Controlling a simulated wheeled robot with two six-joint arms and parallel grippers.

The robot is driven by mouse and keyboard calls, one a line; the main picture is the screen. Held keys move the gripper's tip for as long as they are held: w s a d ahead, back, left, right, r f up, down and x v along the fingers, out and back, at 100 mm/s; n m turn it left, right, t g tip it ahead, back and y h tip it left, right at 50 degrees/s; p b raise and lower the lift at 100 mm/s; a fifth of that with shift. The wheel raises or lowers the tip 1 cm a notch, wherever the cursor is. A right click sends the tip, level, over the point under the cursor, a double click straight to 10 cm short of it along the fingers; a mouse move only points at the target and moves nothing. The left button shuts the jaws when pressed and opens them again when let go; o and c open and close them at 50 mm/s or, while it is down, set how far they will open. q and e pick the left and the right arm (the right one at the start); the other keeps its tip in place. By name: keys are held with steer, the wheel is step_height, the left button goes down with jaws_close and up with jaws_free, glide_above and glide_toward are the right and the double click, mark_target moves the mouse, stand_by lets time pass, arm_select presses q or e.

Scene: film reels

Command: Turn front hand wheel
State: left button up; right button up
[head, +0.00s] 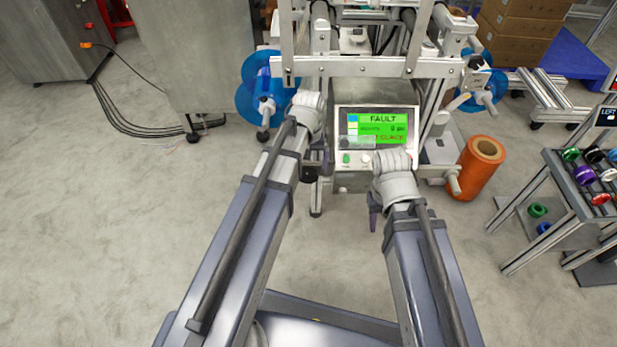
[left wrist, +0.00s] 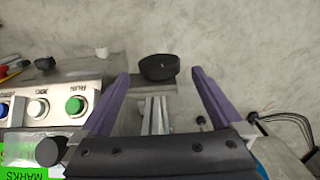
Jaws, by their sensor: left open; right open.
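A black round hand wheel (left wrist: 158,67) shows in the left wrist view, beside the machine's button panel. In the head view a dark knob, likely the same wheel (head: 309,173), sits low at the left of the screen box. My left gripper (left wrist: 161,73) is open, its purple fingers on either side of the wheel in the picture; I cannot tell if they touch it. In the head view its fingers are mostly hidden by the arm.
The machine's screen (head: 378,128) reads FAULT on green. Buttons, including a green one (left wrist: 75,106), lie left of my left fingers. Blue reels (head: 262,88) flank the machine. An orange roll (head: 478,170) stands on the floor at right, near a rack (head: 560,200) of coloured spools.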

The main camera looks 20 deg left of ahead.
mark_target(308, 169)
arm_select(q)
step_height(308, 169, down, 4)
steer(key=shift+r+b, duration=0.25)
steer(key=shift+b, duration=1)
arm_select(e)
step_height(308, 169, down, 4)
steer(key=shift+r, duration=0.25)
arm_select(q)
steer(key=c, duration=1.3)
steer(key=shift+s+a, duration=0.1)
